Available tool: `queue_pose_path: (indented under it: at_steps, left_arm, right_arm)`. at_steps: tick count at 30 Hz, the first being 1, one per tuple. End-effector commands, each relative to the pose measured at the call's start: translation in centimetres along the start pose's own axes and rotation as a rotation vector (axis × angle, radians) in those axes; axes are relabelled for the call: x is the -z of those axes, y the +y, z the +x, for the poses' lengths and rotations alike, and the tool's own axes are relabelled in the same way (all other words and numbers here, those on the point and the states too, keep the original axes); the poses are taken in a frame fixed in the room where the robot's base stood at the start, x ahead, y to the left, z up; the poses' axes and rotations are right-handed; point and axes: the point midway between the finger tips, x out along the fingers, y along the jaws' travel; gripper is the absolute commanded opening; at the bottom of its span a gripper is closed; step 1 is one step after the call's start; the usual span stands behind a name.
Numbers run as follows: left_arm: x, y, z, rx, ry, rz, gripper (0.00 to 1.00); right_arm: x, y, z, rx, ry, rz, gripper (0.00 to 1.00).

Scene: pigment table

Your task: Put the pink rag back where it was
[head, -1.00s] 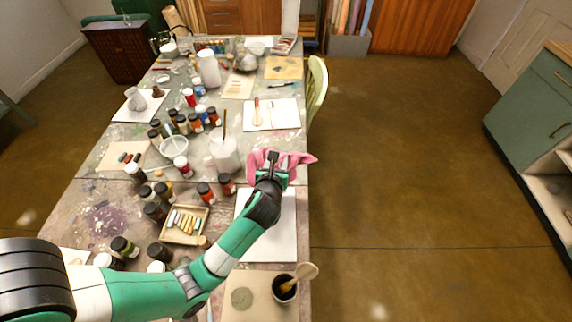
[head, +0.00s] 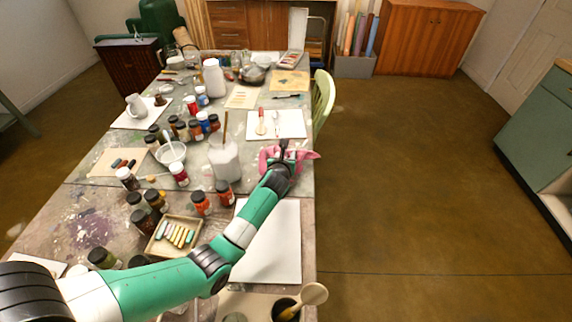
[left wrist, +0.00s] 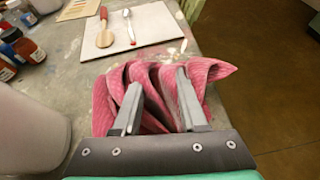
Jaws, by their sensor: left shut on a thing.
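The pink rag (head: 302,155) is crumpled near the right edge of the table, beyond the white sheet. My left gripper (head: 284,146) is over it. In the left wrist view the rag (left wrist: 208,72) bunches up around and between the two fingers of my left gripper (left wrist: 153,82), which is shut on it. I cannot tell whether the rag rests on the table or hangs just above it. The right gripper is not in view.
A white jug (head: 224,160) with a brush stands left of the rag. A white sheet (head: 283,235) lies nearer, and another board (head: 290,124) with a wooden spoon lies beyond. Several paint jars and a pastel tray (head: 158,246) fill the left. The green chair (head: 322,97) is past the edge.

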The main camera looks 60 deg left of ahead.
Motion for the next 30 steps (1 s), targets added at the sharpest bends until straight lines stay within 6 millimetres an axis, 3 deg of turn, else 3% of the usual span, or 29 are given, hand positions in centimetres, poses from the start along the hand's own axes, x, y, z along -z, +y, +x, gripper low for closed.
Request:
queue_pose_path:
  at_steps: [5,16,17,21,30]
  left_arm:
    - [3.2,0.0,1.7,0.000,0.000,0.000,0.00]
    - [3.2,0.0,1.7,0.000,0.001,0.000,0.00]
    - [3.2,0.0,1.7,0.000,0.001,-0.001,0.44]
    - [3.2,0.0,1.7,0.000,0.001,-0.001,0.69]
    - [3.1,0.0,1.6,0.000,0.000,-0.001,0.72]
  right_arm:
    - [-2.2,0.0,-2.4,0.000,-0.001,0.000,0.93]
    - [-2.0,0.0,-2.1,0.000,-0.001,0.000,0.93]
    - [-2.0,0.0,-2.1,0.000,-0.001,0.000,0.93]
    - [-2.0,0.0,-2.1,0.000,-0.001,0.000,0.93]
    - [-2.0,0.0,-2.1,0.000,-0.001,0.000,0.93]
